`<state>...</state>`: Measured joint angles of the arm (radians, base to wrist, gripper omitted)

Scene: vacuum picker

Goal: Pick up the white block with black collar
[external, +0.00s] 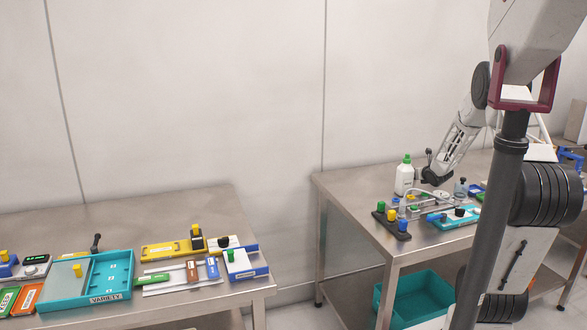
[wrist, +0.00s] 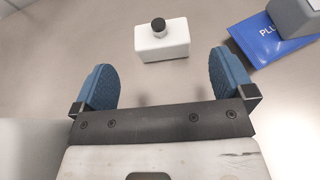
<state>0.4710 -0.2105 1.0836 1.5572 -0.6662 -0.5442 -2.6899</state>
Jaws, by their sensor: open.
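The white block with a black collar (wrist: 162,44) shows in the wrist view at the top centre, on the bare metal surface. A dark round top stands up from its upper side. My gripper (wrist: 160,70) is open, with its two blue ridged fingers apart and nothing between them. The block lies beyond the fingertips, roughly centred on the gap in the picture. It appears apart from both fingers. In the external view my arm is at the right, but I cannot clearly make out the fingers or this block there.
In the wrist view a blue packet (wrist: 272,40) with a grey object (wrist: 298,15) on it lies right of the block. In the external view a white bottle (external: 404,178) and dark peg rack (external: 391,222) stand on the right table; a teal tray (external: 62,300) is on the left table.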

